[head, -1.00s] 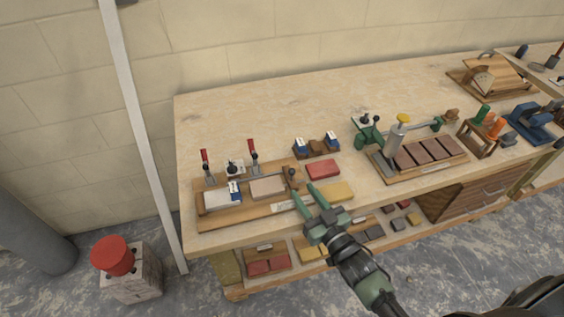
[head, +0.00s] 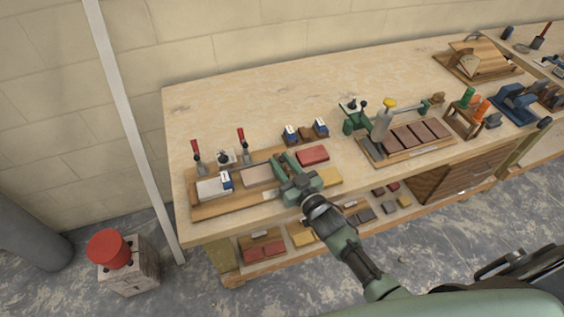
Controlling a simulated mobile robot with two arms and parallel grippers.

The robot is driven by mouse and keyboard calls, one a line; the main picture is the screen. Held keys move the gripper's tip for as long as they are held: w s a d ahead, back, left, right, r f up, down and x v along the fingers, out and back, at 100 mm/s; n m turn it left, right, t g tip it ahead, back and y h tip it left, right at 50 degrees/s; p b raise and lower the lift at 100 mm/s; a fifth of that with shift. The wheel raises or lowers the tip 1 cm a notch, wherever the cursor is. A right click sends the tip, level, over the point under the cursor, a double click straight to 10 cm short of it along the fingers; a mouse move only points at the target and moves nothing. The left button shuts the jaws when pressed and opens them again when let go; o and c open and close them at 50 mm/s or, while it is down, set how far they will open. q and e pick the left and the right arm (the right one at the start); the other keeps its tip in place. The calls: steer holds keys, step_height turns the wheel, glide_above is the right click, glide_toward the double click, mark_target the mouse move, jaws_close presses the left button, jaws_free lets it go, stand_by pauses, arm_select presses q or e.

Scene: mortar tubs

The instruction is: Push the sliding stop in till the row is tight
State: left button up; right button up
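The wooden row fixture (head: 237,203) lies at the left end of the bench. In it are a light grey block with a blue-and-white tag (head: 211,188) and a pinkish-beige block (head: 258,174), with a small gap between them. My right gripper (head: 282,158) is over the fixture's right end, just right of the beige block. Its two fingers look apart. The sliding stop and its knob are hidden by the gripper, so I cannot tell whether the fingers touch it. My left gripper is not in view.
Two red-handled clamps (head: 242,143) stand along the fixture's back edge. A second fixture with brown blocks (head: 411,136) stands further right.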

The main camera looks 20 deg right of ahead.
mark_target(265, 171)
jaws_close()
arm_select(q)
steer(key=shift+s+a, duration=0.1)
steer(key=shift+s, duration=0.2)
arm_select(e)
steer(key=shift+w, duration=0.1)
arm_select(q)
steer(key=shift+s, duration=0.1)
arm_select(e)
steer(key=a, duration=0.5)
steer(key=shift+r, duration=0.25)
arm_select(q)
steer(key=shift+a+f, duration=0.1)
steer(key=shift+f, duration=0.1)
arm_select(e)
steer(key=shift+o, duration=1)
jaws_free()
steer(key=shift+o, duration=0.9)
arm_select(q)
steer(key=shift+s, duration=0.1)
arm_select(e)
steer(key=shift+f, duration=0.1)
